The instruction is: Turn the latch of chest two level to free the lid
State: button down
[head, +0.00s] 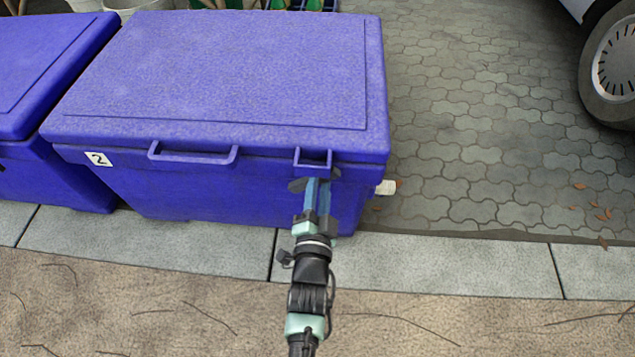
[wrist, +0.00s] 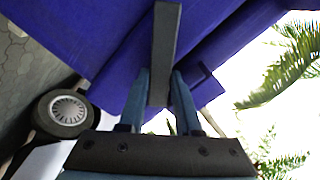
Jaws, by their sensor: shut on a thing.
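Chest two (head: 215,195) is a blue box with a closed lid (head: 230,70) and a white "2" label. The latch appears in the wrist view as a dark grey bar (wrist: 166,45) against the chest's blue front. There it runs at an angle to the chest's edges. My gripper (head: 317,188) is at the right part of the chest front, below the small lid lug. In the wrist view my gripper (wrist: 160,88) is shut on the latch, with a blue finger on each side of the bar. In the head view my gripper hides most of the latch.
Another blue chest (head: 50,75) stands close on the left. A car wheel (head: 612,65) is at the upper right. A small white piece (head: 386,187) sticks out by the chest's right side. The paving (head: 470,150) to the right is clear except for leaves.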

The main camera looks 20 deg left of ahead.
jog(key=m, duration=0.2)
jog(key=f+m+b, duration=0.1)
jog(key=m, duration=0.1)
jog(key=shift+d, duration=0.15)
jog(key=shift+f+m+b, duration=0.15)
jog(key=shift+m+b, duration=0.25)
jog(key=shift+m, duration=1.4)
jog(key=shift+d, duration=0.1)
jog(key=c, duration=0.6)
grip_release()
jog(key=p+v, duration=0.5)
jog(key=v, duration=0.8)
jog(key=shift+p, duration=0.3)
jog(key=shift+w, duration=0.1)
